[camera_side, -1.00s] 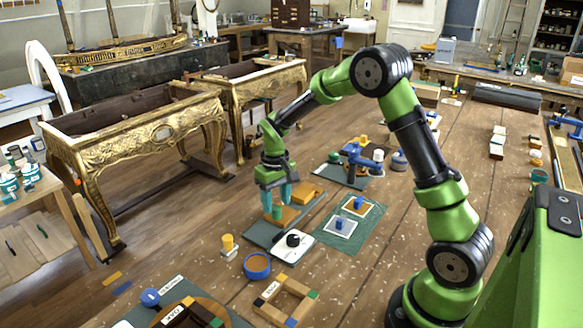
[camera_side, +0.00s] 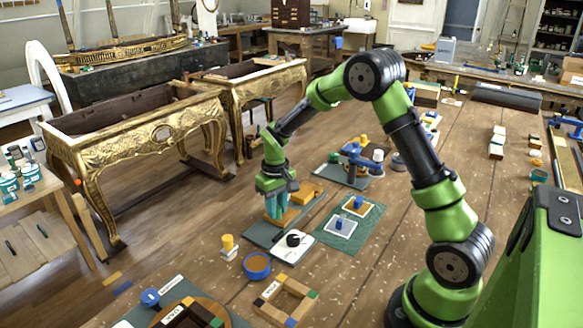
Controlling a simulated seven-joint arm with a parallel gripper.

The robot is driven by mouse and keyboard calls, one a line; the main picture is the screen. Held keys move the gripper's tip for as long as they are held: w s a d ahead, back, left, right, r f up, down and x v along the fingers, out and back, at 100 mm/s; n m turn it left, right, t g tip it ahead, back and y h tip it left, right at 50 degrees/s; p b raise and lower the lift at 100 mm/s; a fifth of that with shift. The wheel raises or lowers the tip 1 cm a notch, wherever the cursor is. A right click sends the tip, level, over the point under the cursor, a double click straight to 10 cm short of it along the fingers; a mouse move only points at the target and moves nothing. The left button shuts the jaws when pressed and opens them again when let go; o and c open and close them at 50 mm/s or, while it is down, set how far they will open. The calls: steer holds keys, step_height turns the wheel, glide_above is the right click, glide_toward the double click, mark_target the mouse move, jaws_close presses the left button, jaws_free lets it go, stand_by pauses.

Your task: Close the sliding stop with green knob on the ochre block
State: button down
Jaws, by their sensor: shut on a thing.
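The ochre block (camera_side: 289,217) lies on a dark grey-green board (camera_side: 257,233) left of the picture's middle. My gripper (camera_side: 275,213) points down over the left part of this block, its teal fingers shut on the green knob of the sliding stop. The fingers mostly hide the knob, and the stop's exact position cannot be made out. A second, raised ochre piece (camera_side: 305,194) sits on the same board, behind and to the right.
A white plate with a black knob (camera_side: 294,239) lies just in front. A green mat (camera_side: 372,231) with small framed pieces is to the right. A yellow-topped peg (camera_side: 228,245), a blue-rimmed bowl (camera_side: 257,267) and a wooden frame (camera_side: 285,300) stand nearer. A blue fixture (camera_side: 362,158) is behind.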

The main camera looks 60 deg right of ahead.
mark_target(288, 207)
steer(key=shift+d, duration=2.55)
steer(key=c, duration=0.9)
jaws_free()
step_height(288, 207, up, 17)
